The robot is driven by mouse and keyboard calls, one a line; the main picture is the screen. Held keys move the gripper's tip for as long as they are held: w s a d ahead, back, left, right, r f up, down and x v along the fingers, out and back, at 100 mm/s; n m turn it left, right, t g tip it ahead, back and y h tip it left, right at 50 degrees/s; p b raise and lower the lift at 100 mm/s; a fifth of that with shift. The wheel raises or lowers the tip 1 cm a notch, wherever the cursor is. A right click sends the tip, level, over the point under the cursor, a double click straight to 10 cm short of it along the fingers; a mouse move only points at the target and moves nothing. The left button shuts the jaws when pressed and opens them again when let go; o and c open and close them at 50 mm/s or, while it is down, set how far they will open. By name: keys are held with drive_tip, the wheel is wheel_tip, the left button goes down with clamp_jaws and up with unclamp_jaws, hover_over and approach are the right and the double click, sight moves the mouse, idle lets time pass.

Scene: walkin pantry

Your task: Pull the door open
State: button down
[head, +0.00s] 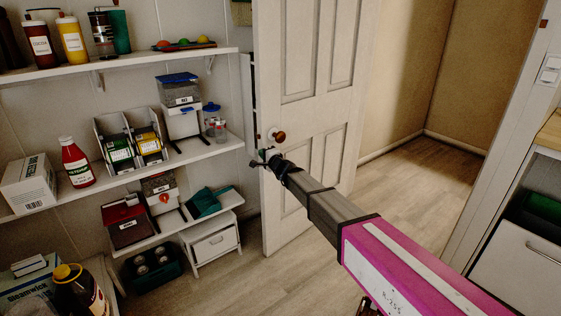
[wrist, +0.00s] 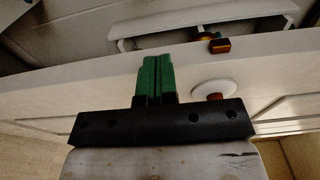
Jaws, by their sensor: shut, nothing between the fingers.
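The white panelled door (head: 328,88) stands ajar, its free edge on the left and open floor to its right. A round brown knob (head: 279,135) on a pale base sits near that free edge. My gripper (head: 262,156) is just below and left of the knob, at the free edge. In the wrist view the green fingers (wrist: 155,78) are shut together and empty, lying across the door's edge (wrist: 70,92). The near knob's pale base (wrist: 212,88) is to their right, and another brown knob (wrist: 219,45) shows on the far side. Contact with the door cannot be told.
Shelves (head: 185,150) with jars, boxes and bottles stand left of the door, close to its free edge. A white drawer box (head: 212,243) sits low near the door. Wooden floor (head: 415,180) is clear on the right. A counter with a drawer (head: 530,255) is at far right.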

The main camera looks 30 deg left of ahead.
drive_tip(key=s+x, duration=0.1)
drive_tip(key=x, duration=0.6)
drive_tip(key=shift+a, duration=0.45)
